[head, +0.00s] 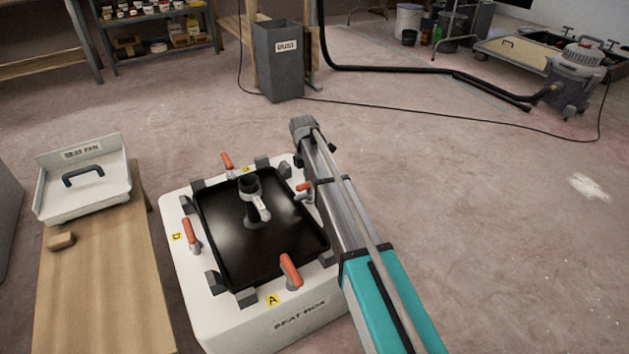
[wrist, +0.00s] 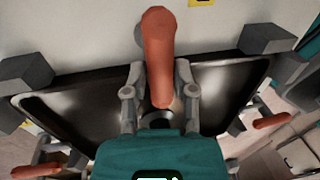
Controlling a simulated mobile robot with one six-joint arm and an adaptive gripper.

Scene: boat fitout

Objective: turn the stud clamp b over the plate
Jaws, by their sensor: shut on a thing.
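The stud clamp b (head: 305,186) has an orange handle and shows beside my arm, at the right edge of the black plate (head: 215,225). The plate lies on the white seat box (head: 235,325). In the wrist view, an orange handle (wrist: 158,45) stands between the fingers of my gripper (wrist: 160,95), which is shut on it. The handle crosses the near edge of the plate (wrist: 90,100) in that picture. My arm hides the gripper's fingers and the clamp's own label in the head view.
Other orange-handled clamps, A (head: 290,270), D (head: 190,235) and C (head: 227,162), stand around the plate. Grey corner blocks (head: 217,282) and a dark post (head: 249,187) rise there. A wooden bench (head: 105,260) with a seat pan (head: 85,180) stands left.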

